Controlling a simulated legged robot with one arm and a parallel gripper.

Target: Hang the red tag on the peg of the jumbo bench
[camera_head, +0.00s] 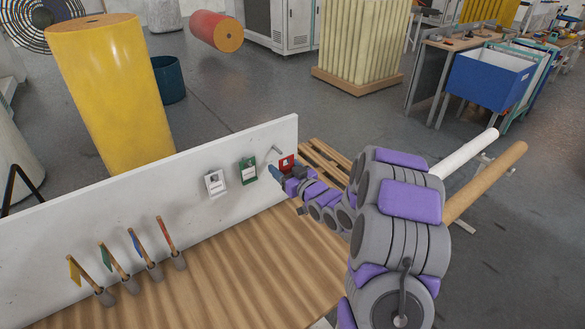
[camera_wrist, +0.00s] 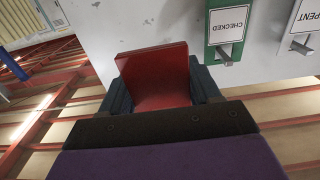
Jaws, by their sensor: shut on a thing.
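The red tag (camera_head: 287,162) is between the fingers of my gripper (camera_head: 281,173), in front of the right end of the bench's white back panel (camera_head: 120,205). In the wrist view the red tag (camera_wrist: 157,82) stands between the two dark fingers (camera_wrist: 158,92), which are shut on it. A bare grey peg (camera_head: 276,149) juts from the panel just above and left of the tag; the tag appears apart from it. The wooden bench top (camera_head: 210,270) lies below. Whether the tag has a hole cannot be seen.
A green CHECKED tag (camera_head: 248,170) and a white SPENT tag (camera_head: 216,183) hang on pegs to the left. A wooden pallet (camera_head: 325,160) lies behind the panel's right end.

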